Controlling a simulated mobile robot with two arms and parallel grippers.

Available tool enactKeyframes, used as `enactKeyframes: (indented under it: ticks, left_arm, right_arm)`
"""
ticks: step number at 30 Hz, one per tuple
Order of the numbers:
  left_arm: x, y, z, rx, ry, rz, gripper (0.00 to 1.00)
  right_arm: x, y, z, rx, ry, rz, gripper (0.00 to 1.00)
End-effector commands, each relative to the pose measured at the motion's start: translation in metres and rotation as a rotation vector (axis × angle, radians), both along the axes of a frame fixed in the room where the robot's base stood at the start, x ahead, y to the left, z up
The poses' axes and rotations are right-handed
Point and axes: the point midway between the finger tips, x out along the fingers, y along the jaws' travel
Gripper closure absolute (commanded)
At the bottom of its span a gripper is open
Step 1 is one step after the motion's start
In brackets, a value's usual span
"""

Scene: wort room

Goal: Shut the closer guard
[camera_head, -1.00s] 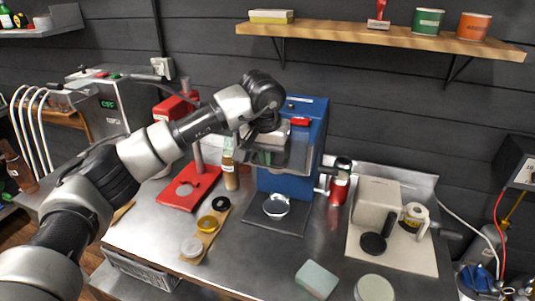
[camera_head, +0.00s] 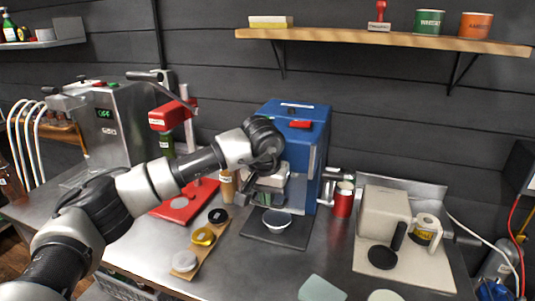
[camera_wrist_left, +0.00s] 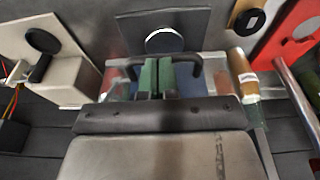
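The blue closer (camera_head: 303,125) stands on the bench with a round, shiny part (camera_head: 277,219) on its dark base plate. Its clear guard (camera_head: 268,195) hangs low across the front, partly hidden by my left gripper (camera_head: 270,182). In the left wrist view, the see-through guard (camera_wrist_left: 216,68) lies across the area beyond my fingers. The green finger pads of that gripper (camera_wrist_left: 157,77) are close together at the guard, with dark curved parts on both sides. I see nothing clearly held between them. Whether the guard is fully down cannot be told. My right gripper is out of view.
A red press (camera_head: 178,207) and a brown bottle (camera_head: 227,187) stand left of the closer. A wooden strip (camera_head: 208,250) with caps lies in front. A red can (camera_head: 343,200) and a beige device (camera_head: 384,214) are to the right.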

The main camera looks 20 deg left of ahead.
Motion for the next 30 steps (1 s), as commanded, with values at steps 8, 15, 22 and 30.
enactKeyframes:
  ticks: [8, 15, 22, 30]
  left_arm:
    - [-0.008, 0.000, 0.020, 0.004, 0.010, -0.003, 1.00]
    - [-0.017, 0.000, 0.071, 0.001, 0.001, -0.002, 1.00]
    - [-0.023, 0.000, 0.101, 0.001, 0.000, 0.000, 1.00]
    - [-0.024, 0.000, 0.107, 0.000, -0.001, 0.000, 1.00]
  right_arm:
    - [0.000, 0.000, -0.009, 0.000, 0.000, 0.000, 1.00]
    - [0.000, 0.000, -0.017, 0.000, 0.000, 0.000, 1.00]
    - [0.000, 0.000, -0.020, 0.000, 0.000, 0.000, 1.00]
    - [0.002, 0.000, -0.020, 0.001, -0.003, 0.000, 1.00]
